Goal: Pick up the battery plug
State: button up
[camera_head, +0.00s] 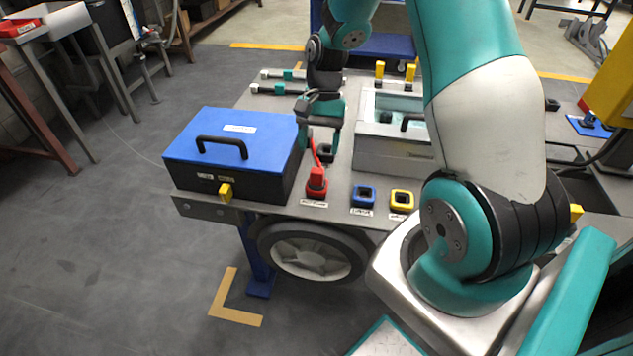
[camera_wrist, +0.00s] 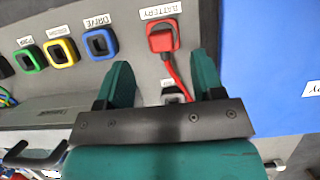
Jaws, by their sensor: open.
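The red battery plug (camera_head: 317,177) sits in a red socket by the front edge of the grey bench, with a red cable running back from it. In the wrist view the plug (camera_wrist: 162,40) is beside the "BATTERY" label and its cable curves down past the right finger. A small dark socket (camera_wrist: 175,95) shows between the fingers.
A blue-lidded box (camera_head: 235,150) stands close to the left of the plug. A blue socket (camera_head: 363,196) and a yellow socket (camera_head: 402,200) lie to its right. A grey case (camera_head: 395,158) stands behind them. Teal-and-black rods (camera_head: 285,89) lie at the back.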

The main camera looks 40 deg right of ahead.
aim_at(317, 170)
jog(key=x, duration=0.3)
jog(key=b+x, duration=0.1)
jog(key=x, duration=0.3)
jog(key=shift+w+d, duration=0.2)
jog(key=c, duration=1)
